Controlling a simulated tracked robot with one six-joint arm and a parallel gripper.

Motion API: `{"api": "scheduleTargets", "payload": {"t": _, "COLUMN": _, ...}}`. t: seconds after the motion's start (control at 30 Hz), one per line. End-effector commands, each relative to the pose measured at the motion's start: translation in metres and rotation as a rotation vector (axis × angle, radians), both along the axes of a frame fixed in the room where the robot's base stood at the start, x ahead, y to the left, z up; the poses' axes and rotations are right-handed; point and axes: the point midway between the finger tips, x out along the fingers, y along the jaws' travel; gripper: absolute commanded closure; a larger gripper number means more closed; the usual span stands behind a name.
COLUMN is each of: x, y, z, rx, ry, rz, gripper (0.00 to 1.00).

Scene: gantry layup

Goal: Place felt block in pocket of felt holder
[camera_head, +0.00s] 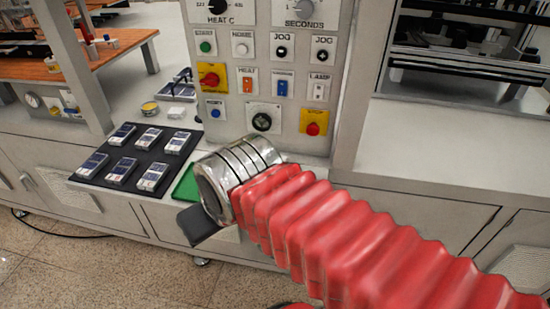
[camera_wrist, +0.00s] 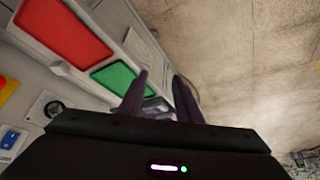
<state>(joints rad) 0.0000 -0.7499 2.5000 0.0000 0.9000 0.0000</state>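In the wrist view my gripper (camera_wrist: 160,76) shows two dark fingers standing apart, with no object clearly held between them. Some grey packs (camera_wrist: 156,104) show beyond the fingers in the wrist view. I cannot identify a felt block in either view.
A green pad (camera_head: 187,185) lies right of the dark mat, partly behind my wrist. It also shows beside a red pad (camera_wrist: 66,30) in the wrist view. A control panel (camera_head: 265,75) rises behind. The right counter (camera_head: 450,150) is clear.

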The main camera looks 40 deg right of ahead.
Motion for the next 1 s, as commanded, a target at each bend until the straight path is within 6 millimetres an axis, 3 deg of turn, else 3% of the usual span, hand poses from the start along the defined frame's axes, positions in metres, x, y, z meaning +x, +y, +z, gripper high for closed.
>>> {"api": "scheduleTargets", "payload": {"t": 0.2, "x": 0.000, "y": 0.000, "z": 0.000, "rx": 0.000, "ry": 0.000, "rz": 0.000, "gripper": 0.69}}
{"api": "scheduleTargets", "payload": {"t": 0.47, "x": 0.002, "y": -0.004, "z": -0.003, "rx": 0.040, "ry": 0.025, "rz": -0.059, "gripper": 0.51}}
{"api": "scheduleTargets", "payload": {"t": 0.67, "x": 0.009, "y": -0.013, "z": -0.015, "rx": 0.178, "ry": 0.103, "rz": -0.262, "gripper": 0.47}}
{"api": "scheduleTargets", "payload": {"t": 1.0, "x": 0.029, "y": -0.050, "z": -0.034, "rx": 0.521, "ry": 0.239, "rz": -0.740, "gripper": 0.47}}
